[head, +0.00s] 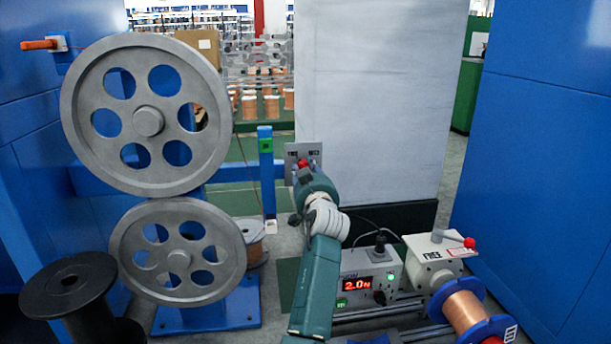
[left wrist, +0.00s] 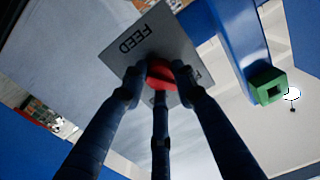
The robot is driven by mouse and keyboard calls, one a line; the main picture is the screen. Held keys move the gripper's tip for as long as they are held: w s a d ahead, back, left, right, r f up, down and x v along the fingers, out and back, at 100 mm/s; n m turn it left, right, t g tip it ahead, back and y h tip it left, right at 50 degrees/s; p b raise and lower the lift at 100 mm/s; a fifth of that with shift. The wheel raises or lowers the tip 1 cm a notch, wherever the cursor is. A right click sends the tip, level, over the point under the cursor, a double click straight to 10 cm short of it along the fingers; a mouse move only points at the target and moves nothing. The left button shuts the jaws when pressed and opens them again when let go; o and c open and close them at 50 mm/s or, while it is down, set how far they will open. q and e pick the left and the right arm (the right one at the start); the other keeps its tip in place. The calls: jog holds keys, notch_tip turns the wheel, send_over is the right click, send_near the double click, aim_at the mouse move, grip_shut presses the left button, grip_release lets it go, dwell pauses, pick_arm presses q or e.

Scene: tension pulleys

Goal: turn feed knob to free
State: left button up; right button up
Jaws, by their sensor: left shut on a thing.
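The feed knob is red and sits on a small grey panel (head: 291,153) in the middle of the head view. In the left wrist view the panel (left wrist: 135,43) carries the word FEED, and the red knob (left wrist: 161,72) is between my fingers. My left gripper (left wrist: 162,78) is shut on the knob, with fingers on both sides and one below. In the head view my left gripper (head: 305,172) reaches the panel and hides most of the knob. The panel's other label is partly covered, so I cannot read the knob's setting.
Two large grey pulleys (head: 148,172) stand at the left, with a black spool (head: 68,283) below. A control box (head: 372,276) reads 2.0. A unit with a red-tipped lever (head: 468,242) and copper spool (head: 465,310) stands right. A green-ended blue post (left wrist: 268,88) is beside the panel.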

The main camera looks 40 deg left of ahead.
pick_arm(q)
jog(key=shift+f+n, duration=0.15)
jog(key=shift+n, duration=0.45)
jog(key=o, duration=1.1)
jog(key=shift+o, duration=0.2)
jog(key=v, duration=0.7)
jog(key=shift+d, duration=0.25)
jog(key=shift+s, duration=0.1)
